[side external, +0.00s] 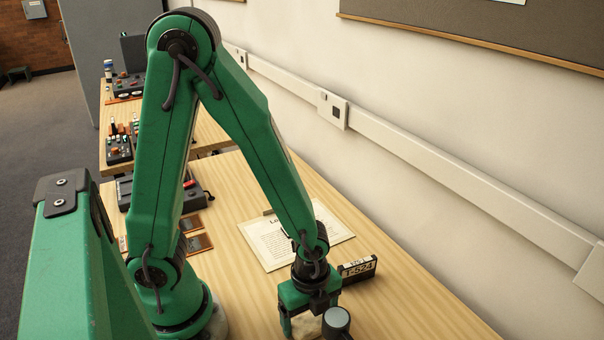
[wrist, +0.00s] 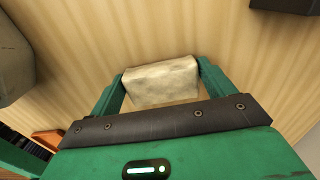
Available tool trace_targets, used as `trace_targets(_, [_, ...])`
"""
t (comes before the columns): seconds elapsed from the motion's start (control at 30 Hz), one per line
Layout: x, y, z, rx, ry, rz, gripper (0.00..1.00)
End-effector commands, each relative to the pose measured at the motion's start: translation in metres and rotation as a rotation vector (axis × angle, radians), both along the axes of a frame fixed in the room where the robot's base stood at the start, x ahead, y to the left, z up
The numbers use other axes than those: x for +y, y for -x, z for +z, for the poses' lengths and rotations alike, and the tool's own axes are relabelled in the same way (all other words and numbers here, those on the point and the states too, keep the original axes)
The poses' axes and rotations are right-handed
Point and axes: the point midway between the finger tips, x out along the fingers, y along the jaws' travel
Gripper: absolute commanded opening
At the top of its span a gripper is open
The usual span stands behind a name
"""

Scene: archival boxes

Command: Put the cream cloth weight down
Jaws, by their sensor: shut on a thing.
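The cream cloth weight (wrist: 163,82) is a pale, soft-looking block. In the wrist view it sits between the two green fingers of my gripper (wrist: 160,88), which are shut on it. In the side external view my gripper (side external: 308,323) is low over the wooden table at the bottom of the picture. Only part of the cream cloth weight (side external: 305,325) shows there, between the fingers. I cannot tell whether its underside touches the table.
A black label block reading T-524 (side external: 358,269) stands just behind my gripper. A grey round-topped object (side external: 337,318) is close on its right. A printed sheet (side external: 285,243) lies farther back. Bare wood (side external: 420,310) is clear to the right.

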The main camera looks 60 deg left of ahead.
Motion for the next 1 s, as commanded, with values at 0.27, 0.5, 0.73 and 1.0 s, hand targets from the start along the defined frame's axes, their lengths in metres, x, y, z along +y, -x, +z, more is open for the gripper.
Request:
trace_targets(0.27, [0.000,0.000,-0.003,-0.001,0.000,0.000,0.91])
trace_targets(0.5, [0.000,0.000,-0.003,0.000,0.000,0.000,1.00])
trace_targets(0.73, [0.000,0.000,0.000,-0.001,0.000,0.000,1.00])
trace_targets(1.0, [-0.001,-0.001,0.015,-0.004,0.002,0.000,1.00])
